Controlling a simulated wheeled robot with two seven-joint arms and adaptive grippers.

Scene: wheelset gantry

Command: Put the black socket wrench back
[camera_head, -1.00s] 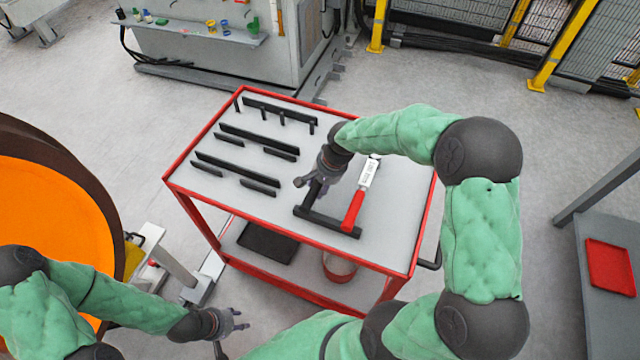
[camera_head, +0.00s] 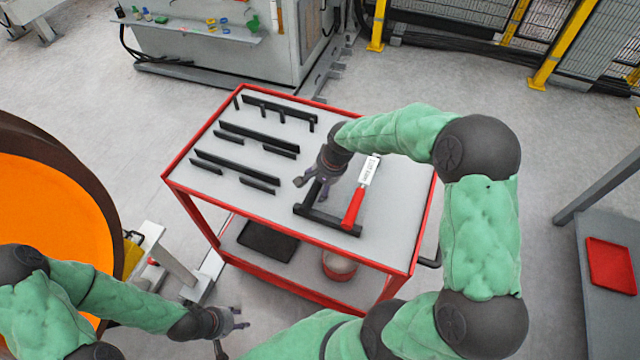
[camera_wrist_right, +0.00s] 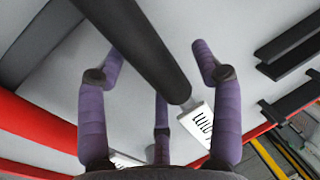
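A black L-shaped tool (camera_head: 335,222), which I take for the socket wrench, lies on the trolley top (camera_head: 395,225) near its front edge. Its short arm points up toward my right gripper (camera_head: 304,190), which hangs just above it. In the right wrist view a thick black bar (camera_wrist_right: 145,50) runs between the spread purple fingers of the right gripper (camera_wrist_right: 160,75). The fingers look apart from the bar; I cannot tell the exact gap. A red-handled wrench (camera_head: 353,208) with a white printed shaft lies beside the black tool. My left gripper (camera_head: 238,318) looks open and empty, away from the trolley.
Several black bars (camera_head: 235,170) lie in rows on the trolley's left half. A black tray (camera_head: 266,242) and a red round container (camera_head: 339,265) are on the lower shelf. A large orange-faced wheel (camera_head: 50,220) stands at left. A red tray (camera_head: 610,265) lies on a table at right.

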